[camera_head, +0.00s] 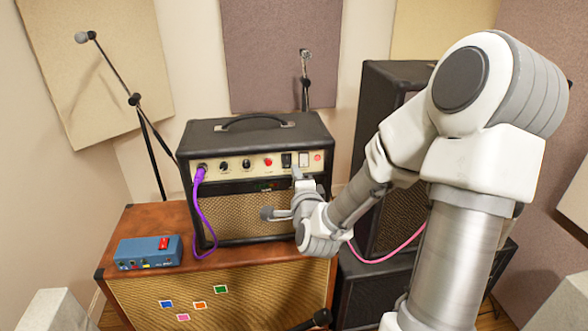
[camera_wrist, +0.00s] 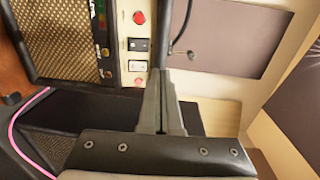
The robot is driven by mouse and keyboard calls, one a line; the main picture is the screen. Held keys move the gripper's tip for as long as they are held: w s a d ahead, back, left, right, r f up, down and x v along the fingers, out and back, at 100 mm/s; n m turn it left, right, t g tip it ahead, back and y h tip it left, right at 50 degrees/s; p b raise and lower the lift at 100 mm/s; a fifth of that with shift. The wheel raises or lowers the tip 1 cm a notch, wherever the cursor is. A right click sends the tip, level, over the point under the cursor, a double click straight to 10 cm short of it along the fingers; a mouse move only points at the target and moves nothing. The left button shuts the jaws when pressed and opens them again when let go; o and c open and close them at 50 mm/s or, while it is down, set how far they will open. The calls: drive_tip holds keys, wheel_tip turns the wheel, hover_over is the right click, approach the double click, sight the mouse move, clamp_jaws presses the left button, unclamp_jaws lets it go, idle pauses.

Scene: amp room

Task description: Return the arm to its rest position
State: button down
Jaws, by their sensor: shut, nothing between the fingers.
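My arm reaches in from the right of the head view. My gripper (camera_head: 297,174) is in front of the amp head (camera_head: 255,135), close to the switches at the right of its control panel. In the wrist view my gripper (camera_wrist: 160,75) is shut and empty, its fingers together beside the panel's switches. The black amp head has a cream panel with knobs, a red button (camera_wrist: 139,17) and two rocker switches, one black (camera_wrist: 138,44) and one light (camera_wrist: 138,66). I cannot tell whether the fingertips touch the panel.
The amp head stands on a brown speaker cabinet (camera_head: 235,290). A blue pedal box (camera_head: 148,252) sits on its left, and a purple cable (camera_head: 205,215) hangs from the panel. Black cabinets (camera_head: 385,85) stand behind my arm, with a pink cable (camera_head: 390,254). Microphone stands (camera_head: 148,130) are at the back.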

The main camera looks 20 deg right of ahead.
drive_tip(key=shift+s+a+r, duration=0.1)
drive_tip(key=shift+s, duration=0.2)
idle(0.4)
drive_tip(key=s+a+n+g+y+p, duration=0.2)
drive_tip(key=s+a+n+g+y, duration=0.25)
drive_tip(key=a+n, duration=0.6)
drive_tip(key=s+a+r+n+g+p, duration=0.1)
drive_tip(key=s+r+n, duration=0.4)
drive_tip(key=s, duration=0.6)
drive_tip(key=s+a+r+n+g+p, duration=0.2)
drive_tip(key=s+r+n+g, duration=0.3)
drive_tip(key=s, duration=0.6)
drive_tip(key=shift+a+r+n, duration=0.35)
drive_tip(key=shift+r, duration=0.1)
